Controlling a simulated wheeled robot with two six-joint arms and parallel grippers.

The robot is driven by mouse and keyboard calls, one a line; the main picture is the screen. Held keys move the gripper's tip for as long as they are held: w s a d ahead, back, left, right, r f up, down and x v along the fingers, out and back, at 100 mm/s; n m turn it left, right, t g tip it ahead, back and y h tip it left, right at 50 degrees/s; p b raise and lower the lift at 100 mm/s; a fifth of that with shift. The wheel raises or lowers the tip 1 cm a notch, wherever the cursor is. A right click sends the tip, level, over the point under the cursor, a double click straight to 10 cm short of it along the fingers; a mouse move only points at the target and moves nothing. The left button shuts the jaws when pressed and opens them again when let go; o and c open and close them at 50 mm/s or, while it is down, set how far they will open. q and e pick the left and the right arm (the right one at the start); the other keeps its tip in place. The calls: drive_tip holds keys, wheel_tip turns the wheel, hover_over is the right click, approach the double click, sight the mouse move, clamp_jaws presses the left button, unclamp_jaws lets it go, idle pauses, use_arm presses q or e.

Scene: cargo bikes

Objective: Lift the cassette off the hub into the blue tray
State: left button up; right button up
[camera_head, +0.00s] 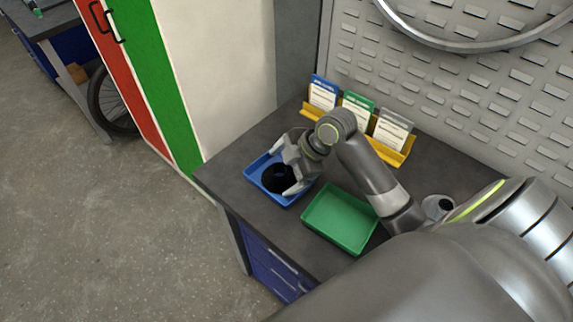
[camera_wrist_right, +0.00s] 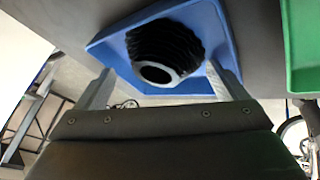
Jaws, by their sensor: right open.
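The black ribbed cassette (camera_head: 277,180) sits in the blue tray (camera_head: 252,173) on the dark workbench. In the right wrist view the cassette (camera_wrist_right: 165,45) shows its round hole and lies inside the walls of the blue tray (camera_wrist_right: 222,42). My right gripper (camera_head: 284,168) is over the tray with its fingers spread wide, one on each side of the cassette. In the wrist view a gap shows between the cassette and both fingers. I cannot make out the hub for certain. My left gripper is not in view.
An empty green tray (camera_head: 340,217) lies right of the blue one. A yellow holder (camera_head: 393,156) with cards stands behind. A small grey round thing with a dark centre (camera_head: 444,205) is by my right arm. A pegboard (camera_head: 460,80) rises at the back.

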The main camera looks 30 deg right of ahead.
drive_tip(key=shift+s+d+f, duration=0.15)
drive_tip(key=shift+s+f, duration=0.05)
drive_tip(key=p+v, duration=0.1)
drive_tip(key=v, duration=1.6)
drive_tip(key=shift+w+r, duration=0.2)
drive_tip(key=shift+r, duration=0.2)
drive_tip(key=shift+s+f, duration=0.1)
